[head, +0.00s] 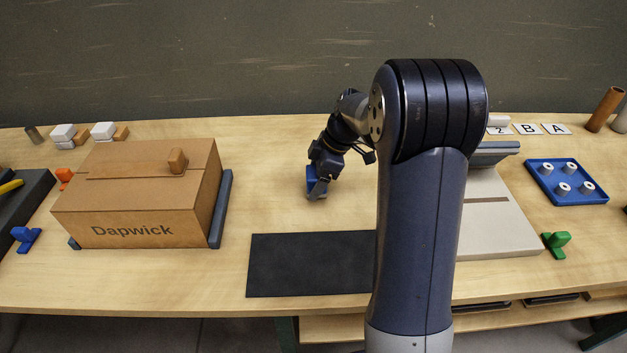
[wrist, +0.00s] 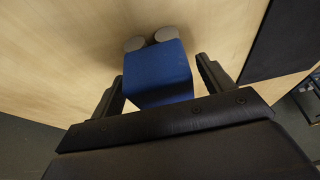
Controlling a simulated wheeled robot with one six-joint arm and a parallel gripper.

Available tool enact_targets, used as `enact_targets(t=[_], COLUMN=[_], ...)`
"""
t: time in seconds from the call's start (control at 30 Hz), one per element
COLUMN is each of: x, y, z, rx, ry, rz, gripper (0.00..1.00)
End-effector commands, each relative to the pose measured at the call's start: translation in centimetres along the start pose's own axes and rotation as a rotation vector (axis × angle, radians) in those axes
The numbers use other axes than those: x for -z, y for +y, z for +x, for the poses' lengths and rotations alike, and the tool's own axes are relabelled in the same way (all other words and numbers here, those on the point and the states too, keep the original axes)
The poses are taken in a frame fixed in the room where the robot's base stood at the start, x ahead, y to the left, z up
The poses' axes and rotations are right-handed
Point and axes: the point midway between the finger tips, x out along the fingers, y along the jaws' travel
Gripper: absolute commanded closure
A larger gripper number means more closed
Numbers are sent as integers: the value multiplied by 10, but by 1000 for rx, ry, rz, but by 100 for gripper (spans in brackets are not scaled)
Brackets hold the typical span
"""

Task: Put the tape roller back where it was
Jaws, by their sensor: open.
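A blue block with two grey round ends, which looks like the tape roller (wrist: 158,78), stands on the wooden table between my fingers in the wrist view. In the head view it shows small and partly covered (head: 311,179) at the middle of the table, behind the black mat. My gripper (head: 319,176) is low over it, with the fingers open on either side in the wrist view (wrist: 160,75). I see a gap at the right finger; contact at the left finger is unclear.
A closed carton marked Dapwick (head: 135,210) with a brown block (head: 178,161) on top stands at left, a grey-blue bar (head: 221,208) beside it. The black mat (head: 305,265) lies in front. A blue tray (head: 567,196) with white rollers is at right. My arm hides part of the table.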

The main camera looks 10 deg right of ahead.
Motion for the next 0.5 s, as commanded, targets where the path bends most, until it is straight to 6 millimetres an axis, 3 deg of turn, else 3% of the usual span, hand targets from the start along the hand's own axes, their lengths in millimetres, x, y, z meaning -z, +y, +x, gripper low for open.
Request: enact_targets(t=[0.3,0.5], x=[0,0], y=[1,0], z=[-71,-99], rx=[-4,-1], ry=[0,0], rz=[0,0], gripper=[24,24])
